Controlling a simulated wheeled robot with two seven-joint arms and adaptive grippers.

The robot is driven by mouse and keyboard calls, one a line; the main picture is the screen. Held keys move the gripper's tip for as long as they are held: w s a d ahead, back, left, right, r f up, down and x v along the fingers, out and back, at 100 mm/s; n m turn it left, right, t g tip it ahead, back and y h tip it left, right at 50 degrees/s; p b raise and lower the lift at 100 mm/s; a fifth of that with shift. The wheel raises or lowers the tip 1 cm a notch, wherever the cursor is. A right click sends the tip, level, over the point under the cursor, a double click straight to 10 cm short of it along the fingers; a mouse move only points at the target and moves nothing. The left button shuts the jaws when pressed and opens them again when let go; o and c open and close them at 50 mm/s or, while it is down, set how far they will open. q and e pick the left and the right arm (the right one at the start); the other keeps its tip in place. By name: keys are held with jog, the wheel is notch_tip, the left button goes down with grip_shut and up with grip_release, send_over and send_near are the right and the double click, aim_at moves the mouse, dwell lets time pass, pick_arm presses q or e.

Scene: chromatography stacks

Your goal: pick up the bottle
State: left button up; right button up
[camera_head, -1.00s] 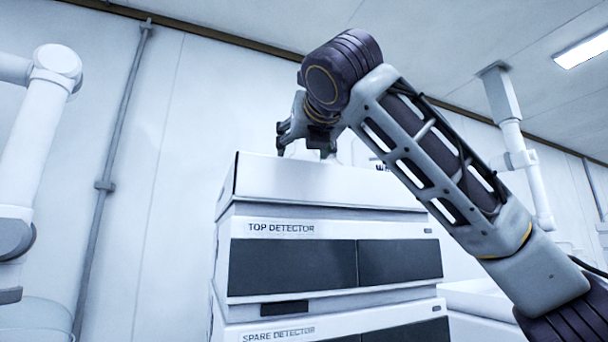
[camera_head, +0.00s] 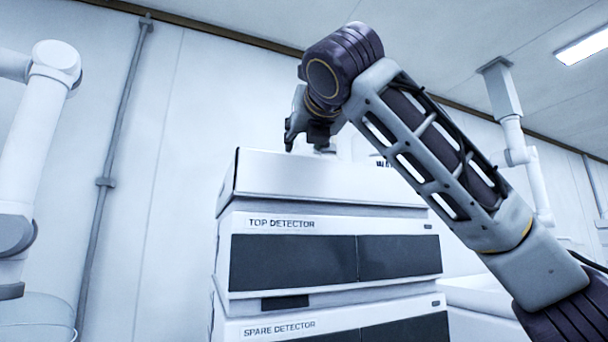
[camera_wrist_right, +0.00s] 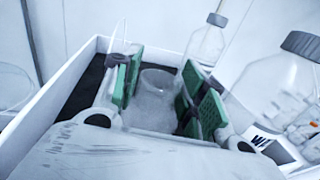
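My right gripper (camera_head: 309,148) is over the white tray (camera_head: 330,180) on top of the detector stack. In the right wrist view its green-padded fingers (camera_wrist_right: 163,92) are apart, one on each side of a translucent round vessel (camera_wrist_right: 157,82). I cannot tell whether the pads touch it; its lower part is hidden. A clear bottle with a grey cap (camera_wrist_right: 207,42) stands behind the right finger. A larger clear bottle with a grey cap (camera_wrist_right: 272,88) stands nearer on the right. My left gripper is not in view.
The top detector (camera_head: 340,284) sits on the spare detector (camera_head: 280,331). The tray's raised white wall (camera_wrist_right: 62,85) runs along the left of the gripper in the wrist view, with a dark floor (camera_wrist_right: 85,88) inside. A white jointed arm-like fixture (camera_head: 35,120) stands at the left.

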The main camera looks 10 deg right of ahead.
jog(key=shift+w+a+f, duration=0.15)
jog(key=shift+w+f, duration=0.05)
jog(key=shift+f, duration=0.25)
grip_shut()
jog(key=shift+r, duration=0.1)
jog(key=shift+s+r, duration=0.1)
jog(key=shift+r, duration=0.95)
notch_tip(320, 180, up, 5)
jog(key=shift+s+f, duration=0.1)
jog(key=shift+r, duration=1.8)
jog(key=shift+f, duration=0.1)
